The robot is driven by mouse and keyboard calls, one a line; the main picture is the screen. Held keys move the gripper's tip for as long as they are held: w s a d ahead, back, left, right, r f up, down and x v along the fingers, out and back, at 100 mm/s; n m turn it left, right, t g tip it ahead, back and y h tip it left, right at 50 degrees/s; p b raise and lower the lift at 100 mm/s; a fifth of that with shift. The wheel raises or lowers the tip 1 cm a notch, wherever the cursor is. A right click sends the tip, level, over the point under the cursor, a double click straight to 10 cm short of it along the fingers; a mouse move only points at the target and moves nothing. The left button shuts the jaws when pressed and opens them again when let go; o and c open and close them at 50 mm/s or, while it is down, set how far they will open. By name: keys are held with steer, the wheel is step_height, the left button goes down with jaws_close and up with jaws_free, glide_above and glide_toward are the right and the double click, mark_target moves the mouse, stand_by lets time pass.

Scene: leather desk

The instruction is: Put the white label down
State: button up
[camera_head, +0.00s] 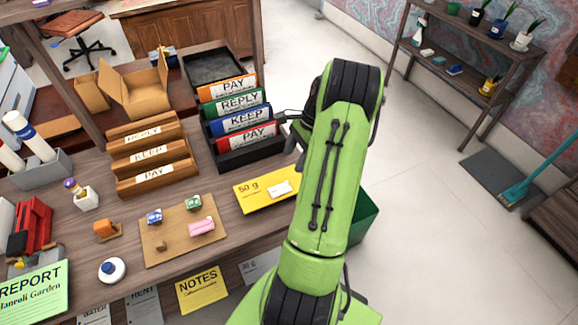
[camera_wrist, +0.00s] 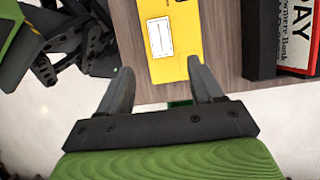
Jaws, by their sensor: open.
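The white label (camera_head: 280,188) lies flat on the yellow "50 g" card (camera_head: 254,199) near the desk's right edge. In the wrist view the white label (camera_wrist: 160,37) lies on the yellow card (camera_wrist: 190,60), with its thin printed border showing. My gripper (camera_wrist: 158,72) is open, with nothing between its fingers. Its fingertips are on either side of the card's near end in that view, and the label is beyond them, apart. How high the gripper is above the desk is hard to tell. In the head view my green arm hides most of the gripper.
A black rack of PAY, REPLY and KEEP folders (camera_head: 240,120) stands close behind the card. A wooden sorter (camera_head: 150,160) and a board with small stamps (camera_head: 180,235) are to the left. A green bin (camera_head: 363,215) stands beyond the desk edge.

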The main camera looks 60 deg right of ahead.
steer(key=w+a+r+n+h, duration=0.25)
steer(key=a+r+n, duration=0.45)
steer(key=a, duration=0.4)
steer(key=w+a+r+n+h, duration=0.1)
steer(key=w+a+r+n, duration=0.3)
steer(key=a+r, duration=0.6)
steer(key=s+a+r+n+t, duration=0.3)
steer(key=s+a+n, duration=1)
steer(key=shift+a, duration=0.25)
steer(key=shift+h, duration=0.25)
